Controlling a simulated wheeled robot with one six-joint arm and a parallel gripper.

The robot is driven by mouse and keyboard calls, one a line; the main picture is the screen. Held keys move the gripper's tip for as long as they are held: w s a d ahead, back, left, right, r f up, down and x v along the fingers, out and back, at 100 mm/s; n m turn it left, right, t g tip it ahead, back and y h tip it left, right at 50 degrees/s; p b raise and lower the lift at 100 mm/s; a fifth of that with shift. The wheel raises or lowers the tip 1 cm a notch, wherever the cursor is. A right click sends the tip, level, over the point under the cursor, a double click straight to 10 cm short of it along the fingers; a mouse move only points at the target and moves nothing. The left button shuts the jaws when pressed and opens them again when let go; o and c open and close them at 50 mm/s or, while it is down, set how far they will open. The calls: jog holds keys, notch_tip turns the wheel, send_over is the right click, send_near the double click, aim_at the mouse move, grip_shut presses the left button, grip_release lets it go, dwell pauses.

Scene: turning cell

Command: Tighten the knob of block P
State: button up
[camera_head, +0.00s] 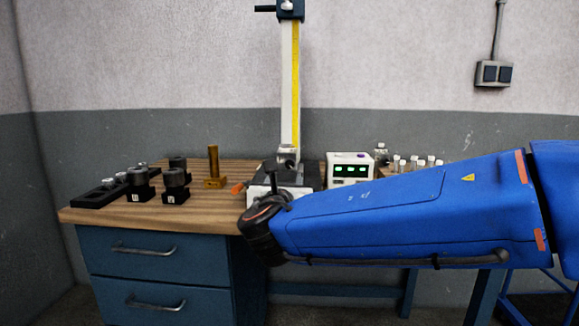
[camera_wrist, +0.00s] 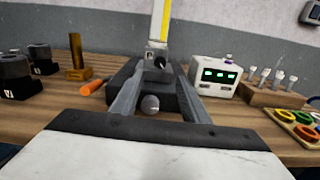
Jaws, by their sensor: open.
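Several black blocks with round dark knobs on top stand at the left of the bench. In the head view I see a front left block (camera_head: 138,186), a front right block (camera_head: 176,186) and one behind them (camera_head: 178,164). Their white letter marks are too small to read, so I cannot tell which is block P. Two of them show at the left of the wrist view, the nearer (camera_wrist: 14,78) cut by the edge. My gripper (camera_wrist: 156,84) is open, its fingers pointing at the gauge stand's base, right of the blocks. A round grey end (camera_wrist: 151,104) shows between the fingers.
A height gauge stand (camera_head: 290,85) rises at the back. A display box (camera_wrist: 216,74) and a wooden vial rack (camera_wrist: 272,95) are right. A black tray (camera_head: 98,195) is far left.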

aim_at(290, 164)
jog(key=w, duration=1.3)
jog(key=shift+d, duration=0.3)
grip_shut()
